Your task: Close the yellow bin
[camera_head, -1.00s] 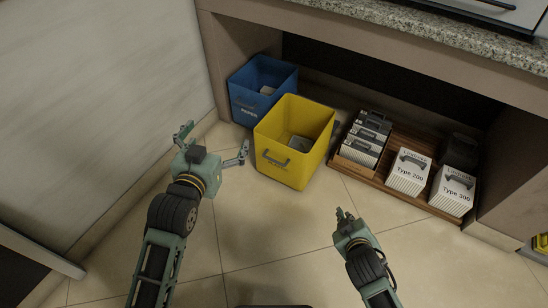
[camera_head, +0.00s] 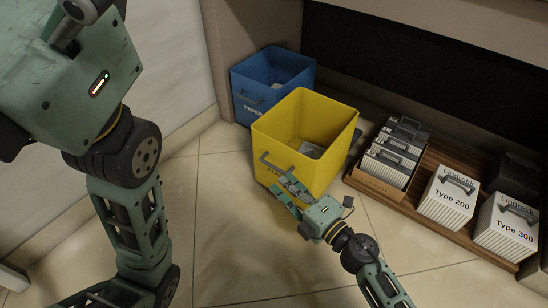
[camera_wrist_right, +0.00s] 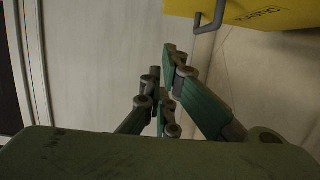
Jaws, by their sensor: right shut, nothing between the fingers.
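The yellow bin (camera_head: 328,116) stands on the floor, pulled out in front of the cupboard's dark opening. Its top is open and a grey object (camera_head: 311,150) lies inside. A grey handle (camera_head: 279,165) is on its front. My right gripper (camera_head: 285,188) is shut and empty, just in front of the bin's front face near the handle; contact cannot be told. In the right wrist view, the bin (camera_wrist_right: 265,12) and its handle (camera_wrist_right: 212,18) are at the upper right, beyond the shut fingers (camera_wrist_right: 170,75). My left gripper (camera_head: 75,22) is large at the upper left, its fingers cut off.
A blue bin (camera_head: 243,78) stands left of and behind the yellow one. A wooden shelf (camera_head: 400,200) at right holds white Type 200 (camera_head: 444,197) and Type 300 (camera_head: 505,227) boxes. A pale wall is at left. The tiled floor (camera_head: 240,230) in front is clear.

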